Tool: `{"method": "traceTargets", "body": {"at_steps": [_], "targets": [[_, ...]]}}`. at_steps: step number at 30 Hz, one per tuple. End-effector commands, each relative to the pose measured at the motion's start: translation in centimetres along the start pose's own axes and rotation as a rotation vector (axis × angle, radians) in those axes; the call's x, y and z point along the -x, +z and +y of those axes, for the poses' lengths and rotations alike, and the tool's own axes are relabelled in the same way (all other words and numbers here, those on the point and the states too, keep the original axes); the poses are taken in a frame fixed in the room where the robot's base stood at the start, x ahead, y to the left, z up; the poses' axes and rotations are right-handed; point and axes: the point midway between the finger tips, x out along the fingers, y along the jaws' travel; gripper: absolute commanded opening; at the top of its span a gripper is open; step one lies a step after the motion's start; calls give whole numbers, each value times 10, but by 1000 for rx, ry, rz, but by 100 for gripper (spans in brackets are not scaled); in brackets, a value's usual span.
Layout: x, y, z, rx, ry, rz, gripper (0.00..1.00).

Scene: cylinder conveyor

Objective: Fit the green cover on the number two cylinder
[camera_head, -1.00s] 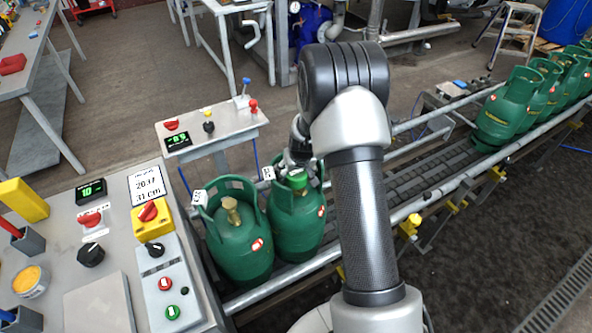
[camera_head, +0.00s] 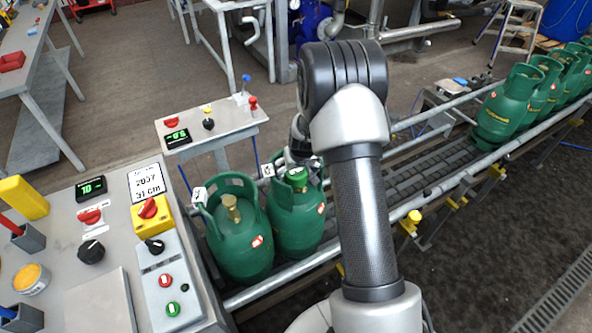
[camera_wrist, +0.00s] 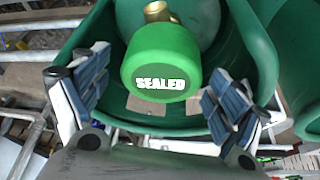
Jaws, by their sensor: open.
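The green cover (camera_wrist: 160,65), marked SEALED, sits at the valve of a green cylinder (camera_head: 296,222); a brass part shows behind it in the wrist view. The cover also shows in the head view (camera_head: 297,174), inside the cylinder's collar. My gripper (camera_wrist: 150,95) is open, with a blue-padded finger on each side of the cover and a gap at both. In the head view my gripper (camera_head: 300,157) is just behind the cover, partly hidden by my arm. A second green cylinder (camera_head: 240,240) stands to the left with a bare brass valve (camera_head: 231,203). Its tag's number is unreadable.
The cylinders stand on a roller conveyor (camera_head: 402,172) with side rails. Several more green cylinders (camera_head: 508,102) wait at its far right. A control desk (camera_head: 105,245) is at the left, and a small panel (camera_head: 212,122) stands behind the cylinders.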

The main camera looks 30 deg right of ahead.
Motion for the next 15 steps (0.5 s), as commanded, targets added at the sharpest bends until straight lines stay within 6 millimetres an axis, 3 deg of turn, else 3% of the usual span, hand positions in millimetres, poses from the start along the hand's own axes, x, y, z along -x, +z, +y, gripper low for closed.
{"method": "traceTargets", "body": {"at_steps": [5, 15], "targets": [[20, -2, 0, -1, 0, 3, 88], [91, -1, 0, -1, 0, 4, 88]]}}
